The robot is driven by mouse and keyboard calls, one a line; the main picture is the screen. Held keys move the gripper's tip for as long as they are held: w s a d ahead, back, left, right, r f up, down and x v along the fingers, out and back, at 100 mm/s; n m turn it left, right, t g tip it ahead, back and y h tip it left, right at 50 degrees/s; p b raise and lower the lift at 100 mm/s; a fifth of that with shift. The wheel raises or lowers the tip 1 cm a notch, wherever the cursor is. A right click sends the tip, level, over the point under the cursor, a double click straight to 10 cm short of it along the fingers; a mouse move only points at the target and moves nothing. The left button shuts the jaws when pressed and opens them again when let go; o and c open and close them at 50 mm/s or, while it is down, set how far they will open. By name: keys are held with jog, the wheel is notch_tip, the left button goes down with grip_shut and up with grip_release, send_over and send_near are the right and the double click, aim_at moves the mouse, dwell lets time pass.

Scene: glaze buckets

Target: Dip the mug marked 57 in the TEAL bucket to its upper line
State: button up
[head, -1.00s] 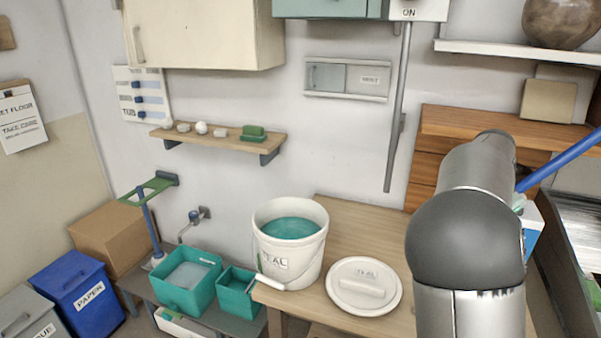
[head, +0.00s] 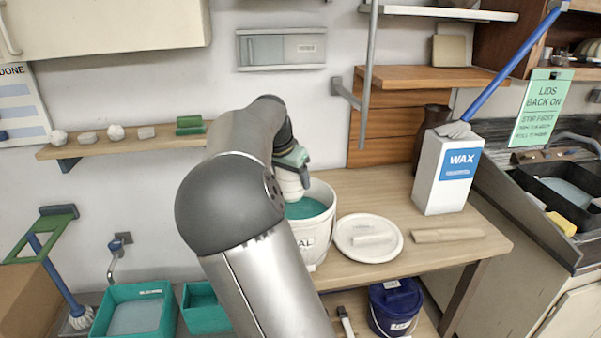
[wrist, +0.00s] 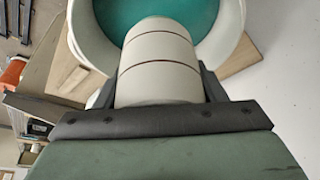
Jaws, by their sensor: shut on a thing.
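My gripper (wrist: 160,88) is shut on a whitish mug (wrist: 158,62), with one dark finger on each side of it. Two thin brown lines run around the mug. No number shows on its visible side. The white TEAL bucket (head: 312,250) stands on the wooden table, open, with teal glaze (head: 308,208) inside. In the head view my gripper (head: 292,165) holds the mug (head: 290,186) over the bucket's mouth. In the wrist view the mug's far end overlaps the glaze (wrist: 190,12). I cannot tell whether it touches the glaze.
The bucket's white lid (head: 385,250) lies on the table right of the bucket. A dark blue bucket (head: 395,305) stands below. Teal tubs (head: 135,315) sit lower left.

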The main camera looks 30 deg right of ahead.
jog(key=shift+p, duration=0.3)
jog(key=shift+d, duration=0.2)
jog(key=shift+a, duration=0.1)
jog(key=shift+a+f+b, duration=0.1)
jog(key=shift+f+b, duration=0.45)
jog(key=shift+f, duration=0.45)
jog(key=shift+f+b, duration=1.5)
jog(key=shift+f, duration=0.9)
jog(key=shift+f, duration=0.1)
notch_tip(320, 180, down, 8)
jog(key=b, duration=0.5)
jog(key=shift+r, duration=0.25)
